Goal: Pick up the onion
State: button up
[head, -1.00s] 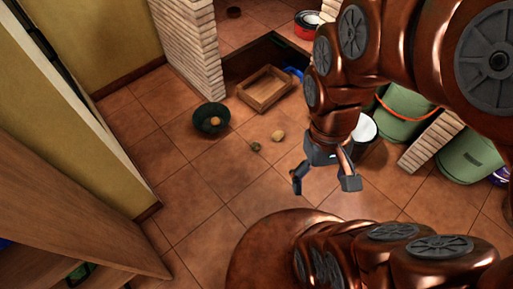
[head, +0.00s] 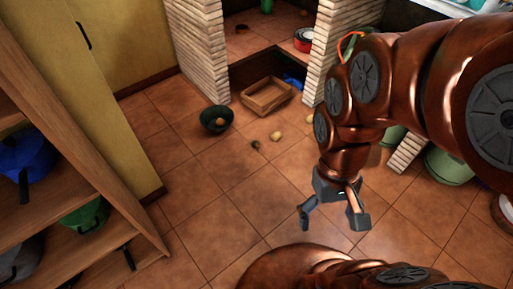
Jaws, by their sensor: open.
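Several small round items lie on the tiled floor ahead of my gripper: a pale yellow-tan one (head: 276,136), another pale one (head: 308,118) close to my arm, and a smaller dark brownish one (head: 256,144). Any of these could be the onion; they are too small to tell. An orange-tan round item (head: 219,122) sits in a dark green bowl (head: 203,116) on the floor. My gripper (head: 333,219) is open and empty, pointing down above the floor, nearer to me than these items and apart from them.
A wooden crate (head: 248,104) stands on the floor behind the items, before a brick counter (head: 205,60). Shelves (head: 130,225) with pots line the left side. Green containers (head: 448,167) stand at right, partly behind my arm. The middle floor is clear.

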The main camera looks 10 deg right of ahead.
aim_at(255, 143)
jog(key=u, duration=0.4)
jog(key=i, duration=0.55)
jog(key=u, duration=0.55)
jog(key=i, duration=1.35)
jog(key=z, duration=0.55)
